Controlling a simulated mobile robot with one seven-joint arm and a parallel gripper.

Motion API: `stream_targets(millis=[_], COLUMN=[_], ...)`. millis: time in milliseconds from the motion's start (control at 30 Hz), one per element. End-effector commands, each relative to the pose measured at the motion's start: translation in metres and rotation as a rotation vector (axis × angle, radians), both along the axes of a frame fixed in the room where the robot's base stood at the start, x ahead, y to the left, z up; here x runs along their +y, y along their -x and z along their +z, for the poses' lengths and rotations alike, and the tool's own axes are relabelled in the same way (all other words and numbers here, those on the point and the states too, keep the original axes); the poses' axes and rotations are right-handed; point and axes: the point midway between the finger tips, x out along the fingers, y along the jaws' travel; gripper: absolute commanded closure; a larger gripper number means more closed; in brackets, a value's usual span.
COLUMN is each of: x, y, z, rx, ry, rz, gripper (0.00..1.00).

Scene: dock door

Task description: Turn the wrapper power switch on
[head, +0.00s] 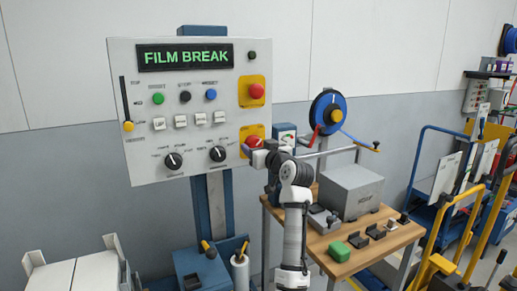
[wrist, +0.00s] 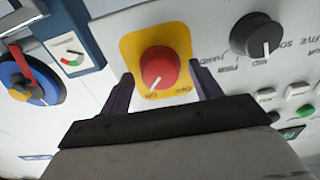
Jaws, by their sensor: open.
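The wrapper power switch (wrist: 158,68) is a red rotary knob on a yellow plate, filling the middle of the wrist view. A pale mark on it points towards the left of two small labels, which are hard to read. In the head view the red knob (head: 252,142) is at the lower right of the control panel (head: 150,90), partly covered by my arm. My gripper (wrist: 161,76) is open, with one finger on each side of the knob. I cannot tell whether the fingers touch it. The panel display (head: 186,56) reads FILM BREAK in green.
A red button (head: 256,91) on a yellow plate is above the switch. A black dial (wrist: 257,35) is close beside it. A blue reel (head: 328,112) with a red arm and a wooden bench (head: 330,240) with a grey box (head: 350,190) are to the right.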

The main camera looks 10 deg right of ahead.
Motion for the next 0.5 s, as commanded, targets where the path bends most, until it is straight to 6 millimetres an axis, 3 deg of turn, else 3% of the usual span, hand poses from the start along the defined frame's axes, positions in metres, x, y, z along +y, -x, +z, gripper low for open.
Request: stream_targets(millis=[267, 500], x=[-0.007, -0.024], y=[0.019, 0.071], z=[-0.003, -0.004], rx=[-0.002, -0.004], ry=[0.0, 0.002], rz=[-0.001, -0.003], gripper=[0.36, 0.36])
